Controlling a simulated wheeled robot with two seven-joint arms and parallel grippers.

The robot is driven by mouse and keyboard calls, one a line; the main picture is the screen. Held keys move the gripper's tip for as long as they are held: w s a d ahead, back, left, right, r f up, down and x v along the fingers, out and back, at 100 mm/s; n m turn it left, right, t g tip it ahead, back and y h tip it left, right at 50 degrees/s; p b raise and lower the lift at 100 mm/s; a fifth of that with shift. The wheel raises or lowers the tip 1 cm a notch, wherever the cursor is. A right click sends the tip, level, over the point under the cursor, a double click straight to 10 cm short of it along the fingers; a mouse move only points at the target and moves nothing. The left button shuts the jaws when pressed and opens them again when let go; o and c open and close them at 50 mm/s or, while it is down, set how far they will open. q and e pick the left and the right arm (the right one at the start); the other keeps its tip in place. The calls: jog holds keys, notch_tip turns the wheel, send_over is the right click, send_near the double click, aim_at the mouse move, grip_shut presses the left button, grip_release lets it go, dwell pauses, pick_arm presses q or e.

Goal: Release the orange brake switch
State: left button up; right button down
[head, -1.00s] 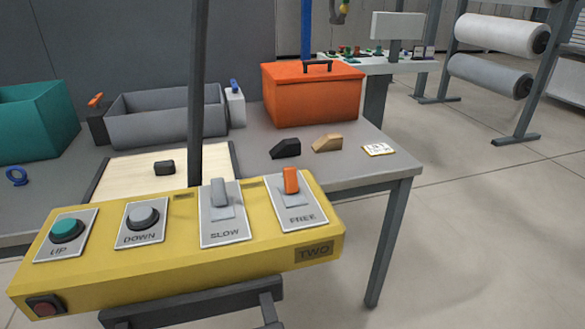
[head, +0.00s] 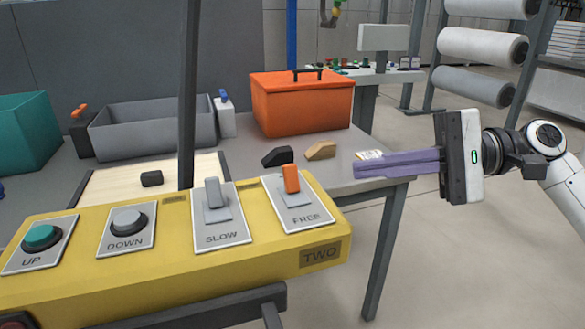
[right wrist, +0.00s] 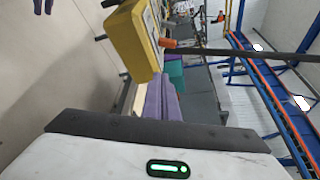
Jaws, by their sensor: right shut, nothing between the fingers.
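The orange brake switch (head: 291,178) stands upright on a plate marked like "FREE" at the right end of the yellow control box (head: 180,265). In the right wrist view the box (right wrist: 135,40) is at the top and an orange tip (right wrist: 168,44) shows at its edge. My right gripper (head: 358,169) has purple fingers pointing left, shut with nothing between them. It is to the right of the switch and apart from it. Its fingers also show in the right wrist view (right wrist: 160,85). My left gripper is not in view.
The box also carries a grey SLOW switch (head: 214,193), a grey DOWN button (head: 128,221) and a green UP button (head: 42,237). A dark post (head: 188,90) rises behind it. An orange toolbox (head: 300,105) and grey bin (head: 150,125) stand on the table behind.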

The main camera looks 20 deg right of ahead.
aim_at(307, 184)
jog(key=r, duration=0.1)
jog(key=s+r, duration=0.1)
jog(key=shift+r+g, duration=0.35)
jog(key=shift+g, duration=0.05)
jog(key=x, duration=0.4)
jog(key=p+x, duration=0.1)
jog(key=x, duration=0.3)
jog(key=shift+a+r, duration=0.15)
jog(key=shift+a, duration=0.2)
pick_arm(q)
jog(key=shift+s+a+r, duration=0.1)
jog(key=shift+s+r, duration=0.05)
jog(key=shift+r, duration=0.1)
pick_arm(e)
jog(key=shift+w+a, duration=0.25)
jog(key=shift+a, duration=0.45)
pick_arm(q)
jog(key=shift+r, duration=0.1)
pick_arm(e)
jog(key=shift+y, duration=0.3)
